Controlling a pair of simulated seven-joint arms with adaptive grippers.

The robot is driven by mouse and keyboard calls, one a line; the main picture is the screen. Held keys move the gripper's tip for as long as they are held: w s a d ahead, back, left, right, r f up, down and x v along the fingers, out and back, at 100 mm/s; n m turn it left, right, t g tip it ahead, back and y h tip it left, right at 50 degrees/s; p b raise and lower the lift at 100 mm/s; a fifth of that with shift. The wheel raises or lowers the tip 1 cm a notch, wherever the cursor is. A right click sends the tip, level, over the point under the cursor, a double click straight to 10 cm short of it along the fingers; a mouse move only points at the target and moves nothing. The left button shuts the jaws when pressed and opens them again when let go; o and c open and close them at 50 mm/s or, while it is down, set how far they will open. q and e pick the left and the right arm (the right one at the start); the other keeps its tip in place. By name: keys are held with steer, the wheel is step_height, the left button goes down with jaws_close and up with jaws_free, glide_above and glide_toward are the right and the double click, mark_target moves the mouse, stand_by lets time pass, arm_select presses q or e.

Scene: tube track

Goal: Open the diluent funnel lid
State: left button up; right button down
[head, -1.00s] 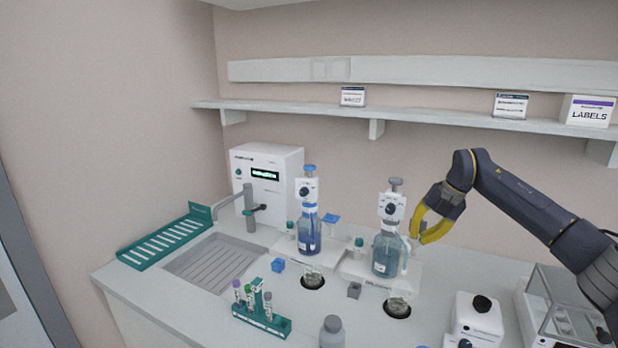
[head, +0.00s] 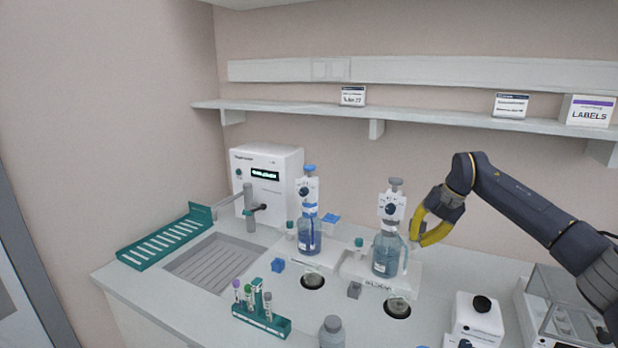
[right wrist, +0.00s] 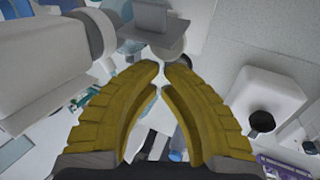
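My right gripper (head: 420,238) is beside the right-hand dispenser bottle (head: 386,256), at its right side. In the right wrist view its yellow fingers (right wrist: 163,66) lean together with their tips nearly meeting and nothing seen between them. Just beyond the tips is a grey flat piece with a rounded part (right wrist: 168,45); it may be the diluent funnel lid, but I cannot tell for sure. In the head view the gripper hides that spot. A blue flat piece (head: 331,218) shows by the left-hand dispenser bottle (head: 309,236). My left gripper is not in view.
A teal tube rack (head: 262,321) and a grey-capped bottle (head: 332,332) stand at the front. Two round openings (head: 397,311) sit in the counter before the dispensers. A white box with a black knob (head: 479,318) stands to the right. A shelf (head: 430,113) runs above.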

mark_target(419, 240)
steer(key=shift+w+d+r, duration=0.1)
steer(key=shift+w+d, duration=0.2)
steer(key=shift+w, duration=0.3)
steer(key=shift+w+d+r, duration=0.1)
steer(key=shift+w+d, duration=0.15)
steer(key=shift+w, duration=0.35)
steer(key=shift+w+d, duration=0.1)
steer(key=shift+w, duration=0.05)
steer(key=shift+w+d+r, duration=0.2)
steer(key=shift+w+r, duration=0.1)
steer(key=shift+w, duration=0.2)
steer(key=shift+s, duration=0.2)
steer(key=shift+s+a, duration=0.35)
steer(key=shift+s, duration=0.25)
steer(key=shift+r, duration=0.1)
